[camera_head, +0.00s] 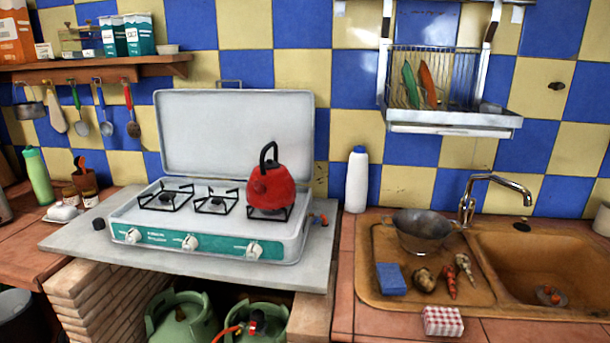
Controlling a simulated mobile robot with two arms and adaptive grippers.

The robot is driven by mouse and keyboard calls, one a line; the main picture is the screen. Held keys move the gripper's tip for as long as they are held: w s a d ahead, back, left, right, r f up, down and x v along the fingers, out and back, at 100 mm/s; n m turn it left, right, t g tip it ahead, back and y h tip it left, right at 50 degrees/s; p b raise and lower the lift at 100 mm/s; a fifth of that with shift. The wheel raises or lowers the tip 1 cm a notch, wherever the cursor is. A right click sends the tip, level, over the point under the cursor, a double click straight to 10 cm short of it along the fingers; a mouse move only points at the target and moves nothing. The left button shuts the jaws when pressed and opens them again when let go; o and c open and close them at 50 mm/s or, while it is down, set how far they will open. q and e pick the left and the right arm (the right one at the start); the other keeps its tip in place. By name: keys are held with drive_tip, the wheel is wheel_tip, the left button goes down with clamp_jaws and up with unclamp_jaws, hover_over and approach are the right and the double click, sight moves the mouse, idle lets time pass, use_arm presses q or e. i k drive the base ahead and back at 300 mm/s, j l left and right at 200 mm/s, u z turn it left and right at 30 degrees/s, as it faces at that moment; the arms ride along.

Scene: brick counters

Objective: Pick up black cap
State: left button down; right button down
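A small black cap-like piece (98,224) lies on the grey slab at the left, just beside the left front corner of the stove. It is too small to make out in detail. A flat dark round piece (522,227) also shows behind the sink, near the tap; I cannot tell what it is. Neither of my grippers is in view.
The white stove (200,257) with a red kettle (278,188) stands to the right of the black piece. A white butter dish (62,212), a jar (85,192) and a green bottle (38,176) stand to its left. A shelf (100,66) with hanging utensils is above.

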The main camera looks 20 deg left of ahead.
sight(98, 224)
drive_tip(key=u, duration=1.95)
drive_tip(key=i+j+z, duration=0.35)
drive_tip(key=i+j, duration=0.1)
